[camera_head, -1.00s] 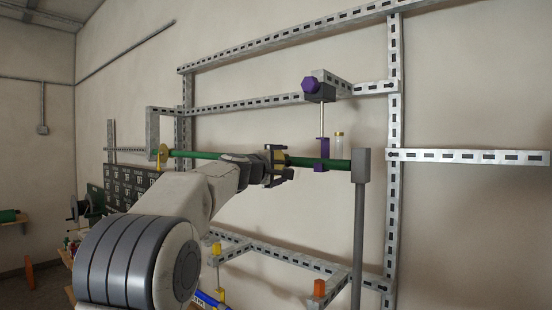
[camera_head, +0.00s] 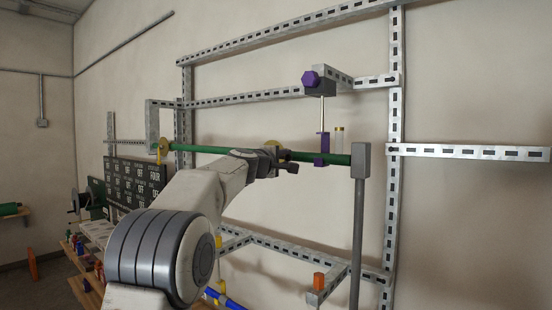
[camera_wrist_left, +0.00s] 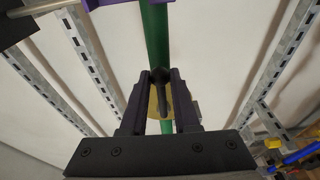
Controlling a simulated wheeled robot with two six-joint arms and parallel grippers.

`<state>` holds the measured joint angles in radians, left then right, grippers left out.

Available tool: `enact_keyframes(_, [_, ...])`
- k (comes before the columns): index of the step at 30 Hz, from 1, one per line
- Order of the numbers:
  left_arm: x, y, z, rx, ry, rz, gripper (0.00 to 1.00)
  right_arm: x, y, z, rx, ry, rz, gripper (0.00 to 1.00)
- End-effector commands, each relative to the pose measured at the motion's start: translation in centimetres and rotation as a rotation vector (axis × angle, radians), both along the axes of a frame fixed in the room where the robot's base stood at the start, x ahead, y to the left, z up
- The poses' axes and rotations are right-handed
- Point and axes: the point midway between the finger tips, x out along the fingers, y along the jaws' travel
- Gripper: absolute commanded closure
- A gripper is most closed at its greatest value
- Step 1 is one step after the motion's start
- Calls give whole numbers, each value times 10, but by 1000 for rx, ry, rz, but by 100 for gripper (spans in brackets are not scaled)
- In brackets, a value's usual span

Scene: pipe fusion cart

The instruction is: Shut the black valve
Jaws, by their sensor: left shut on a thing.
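The black valve is on the green pipe (camera_head: 212,151) that runs level in front of the wall. Its black handle (camera_wrist_left: 161,84) shows in the left wrist view, between the two fingers and in front of a brass-coloured body (camera_wrist_left: 154,104). My left gripper (camera_head: 286,157) is at the pipe in the head view, and its fingers (camera_wrist_left: 161,86) are shut on the black handle in the wrist view. The gripper and wrist hide much of the valve in the head view. My right gripper is not in view.
A purple clamp (camera_head: 322,149) hangs onto the pipe right of the gripper, below a purple knob (camera_head: 310,79). A grey post (camera_head: 360,200) holds the pipe's right end. Slotted metal rails (camera_head: 396,115) frame the wall. An orange-topped part (camera_head: 319,281) sits below.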

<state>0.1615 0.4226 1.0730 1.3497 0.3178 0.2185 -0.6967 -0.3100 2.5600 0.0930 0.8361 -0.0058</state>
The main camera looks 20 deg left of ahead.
Motion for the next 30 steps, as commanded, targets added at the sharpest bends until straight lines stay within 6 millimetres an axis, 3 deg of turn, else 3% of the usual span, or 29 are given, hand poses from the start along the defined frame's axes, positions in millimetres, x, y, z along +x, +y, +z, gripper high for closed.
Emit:
enact_keyframes(16, [1, 2, -16, 150, -55, 0, 100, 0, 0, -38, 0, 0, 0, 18])
enact_keyframes(30, [1, 2, -16, 183, -66, 1, 100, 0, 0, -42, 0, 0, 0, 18])
